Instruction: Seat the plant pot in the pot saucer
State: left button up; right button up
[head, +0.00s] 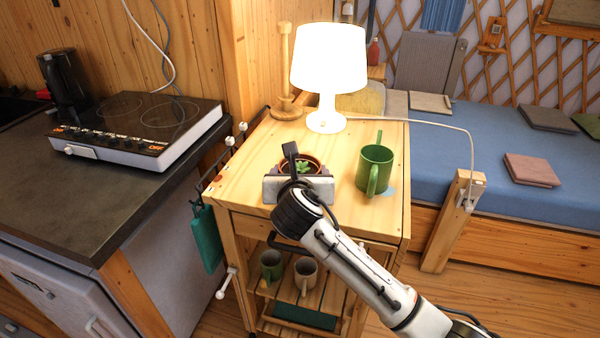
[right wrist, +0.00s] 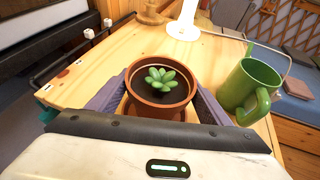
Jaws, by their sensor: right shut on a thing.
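The plant pot is a terracotta pot with a small green succulent in dark soil. It shows in the right wrist view (right wrist: 160,112) and, partly behind my gripper, in the head view (head: 317,160). My right gripper (right wrist: 160,95) is shut on the pot, with one grey finger on each side of it. In the head view my right gripper (head: 298,186) is over the front left part of the wooden cart top. The pot looks upright. My left gripper is not in view.
A green mug (head: 376,168) stands right of the pot, with a light blue patch (head: 389,191) beside it. A lit white lamp (head: 328,75) and a wooden stand (head: 287,85) are behind. Mugs sit on the lower shelf (head: 318,297). Cart top left of the pot is clear.

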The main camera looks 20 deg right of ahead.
jog(key=o, duration=1.3)
jog(key=shift+f, duration=0.15)
